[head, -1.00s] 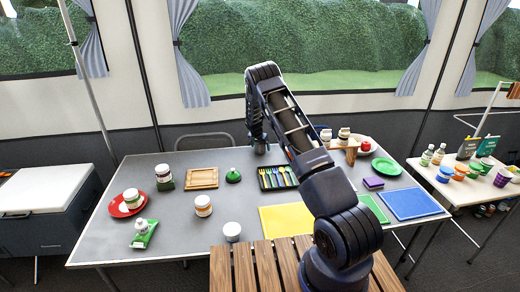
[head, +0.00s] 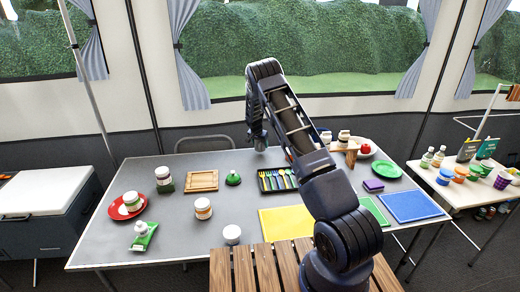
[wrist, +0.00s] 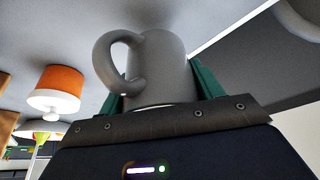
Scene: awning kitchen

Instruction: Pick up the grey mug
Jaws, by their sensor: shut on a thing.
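The grey mug (wrist: 165,65) fills the middle of the wrist view, with its handle on the left side. My gripper (wrist: 158,92) is shut on it, with one green finger on each side of its body. In the head view my gripper (head: 259,138) is over the far edge of the table (head: 260,215). The mug shows there only as a small grey shape at the end of my arm, hard to tell from the gripper.
Jars stand at left, with a red plate (head: 127,208). A green plate (head: 387,168) and coloured mats are at right.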

